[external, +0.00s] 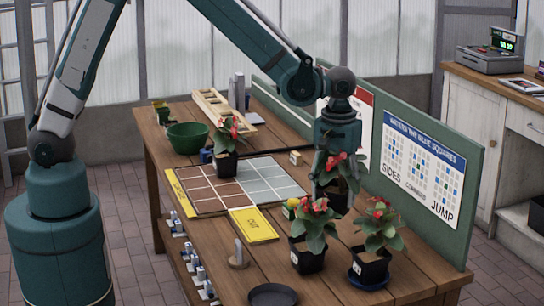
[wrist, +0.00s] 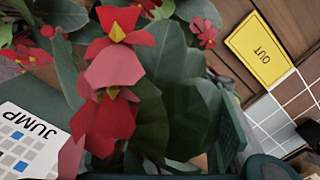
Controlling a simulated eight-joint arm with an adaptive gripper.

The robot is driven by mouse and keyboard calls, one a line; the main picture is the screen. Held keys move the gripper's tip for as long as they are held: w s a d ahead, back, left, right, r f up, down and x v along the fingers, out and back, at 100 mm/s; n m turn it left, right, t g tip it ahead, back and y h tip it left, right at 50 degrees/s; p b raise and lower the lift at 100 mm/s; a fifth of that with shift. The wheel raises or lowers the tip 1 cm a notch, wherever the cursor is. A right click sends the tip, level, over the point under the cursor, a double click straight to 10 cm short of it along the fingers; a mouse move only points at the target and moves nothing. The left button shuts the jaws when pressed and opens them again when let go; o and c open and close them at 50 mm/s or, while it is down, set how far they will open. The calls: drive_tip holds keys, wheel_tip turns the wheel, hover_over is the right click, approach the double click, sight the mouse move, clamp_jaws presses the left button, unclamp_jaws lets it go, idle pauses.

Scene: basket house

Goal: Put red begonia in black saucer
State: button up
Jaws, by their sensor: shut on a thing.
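My gripper (external: 335,190) points down over the right part of the table and is shut on a red begonia (external: 338,163) in a black pot. Leaves hide most of the grip, and I cannot tell if the pot is clear of the table. Its red flowers (wrist: 112,70) and large green leaves fill much of the wrist view. The black saucer (external: 273,296) lies empty at the table's front edge, cut by the picture's bottom. Other red begonias stand in front of my gripper (external: 308,260), on a blue saucer (external: 369,283) at right, and on the tiled board (external: 226,163).
The tiled board (external: 265,184) has a yellow OUT sign (external: 253,224), also in the wrist view (wrist: 263,48). A green bowl (external: 188,137) stands at back left. A green panel with posters (external: 420,165) borders the far side.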

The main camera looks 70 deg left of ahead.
drive_tip(key=s+d+m, duration=0.4)
drive_tip(key=s+d, duration=0.8)
drive_tip(key=m, duration=0.4)
hover_over(272, 302)
drive_tip(key=shift+f, duration=0.2)
drive_tip(key=shift+f, duration=0.1)
drive_tip(key=shift+f+b, duration=0.55)
drive_tip(key=shift+f, duration=2.25)
drive_tip(key=shift+f, duration=2.1)
drive_tip(key=shift+f+b, duration=0.15)
drive_tip(key=shift+b, duration=0.25)
drive_tip(key=o, duration=1)
